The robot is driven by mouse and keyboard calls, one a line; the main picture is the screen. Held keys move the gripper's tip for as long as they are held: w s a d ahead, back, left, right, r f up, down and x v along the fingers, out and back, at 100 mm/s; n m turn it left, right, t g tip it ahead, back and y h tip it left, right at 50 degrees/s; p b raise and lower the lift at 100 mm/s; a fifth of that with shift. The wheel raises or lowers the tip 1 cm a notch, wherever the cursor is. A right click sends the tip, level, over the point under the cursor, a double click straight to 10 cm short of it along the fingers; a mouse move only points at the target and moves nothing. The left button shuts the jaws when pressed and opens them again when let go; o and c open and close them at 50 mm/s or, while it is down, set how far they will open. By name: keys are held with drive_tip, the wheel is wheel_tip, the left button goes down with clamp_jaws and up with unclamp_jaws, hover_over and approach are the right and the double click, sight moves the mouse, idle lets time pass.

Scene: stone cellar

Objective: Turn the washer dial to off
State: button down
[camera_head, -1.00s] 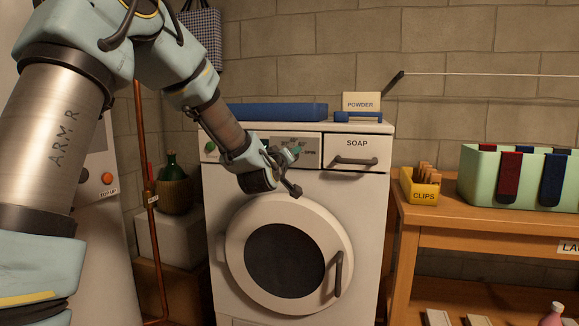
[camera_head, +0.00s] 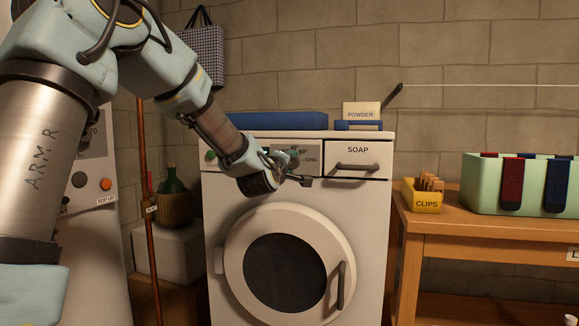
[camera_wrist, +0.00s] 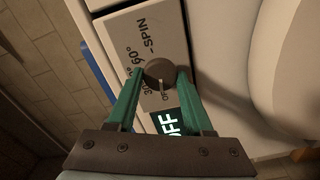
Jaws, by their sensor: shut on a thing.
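The washer (camera_head: 212,250) stands against the wall with its round door shut. Its dial is a dark round knob (camera_wrist: 159,72) on the control panel (camera_wrist: 130,25), between the two green fingers of my gripper (camera_wrist: 161,76) in the wrist view. The fingers are shut on the knob from both sides. Around it are the marks 30°, 60°, 90° and SPIN, with a small OFF beside it. A dark display (camera_wrist: 166,122) shows white letters, partly hidden, that look like OFF. In the head view my gripper (camera_head: 299,168) is at the panel and hides the dial.
The soap drawer (camera_head: 357,160) is right of the panel. A blue slab (camera_head: 278,121) and a POWDER box (camera_head: 361,113) are on top of the washer. A wooden table (camera_head: 450,227) at the right holds a CLIPS box (camera_head: 425,203) and a green bin (camera_head: 482,186).

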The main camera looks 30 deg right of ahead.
idle(0.3)
drive_tip(key=shift+c, duration=1.5)
unclamp_jaws()
drive_tip(key=v, duration=1)
drive_tip(key=shift+s+a+b, duration=0.3)
drive_tip(key=shift+b, duration=0.15)
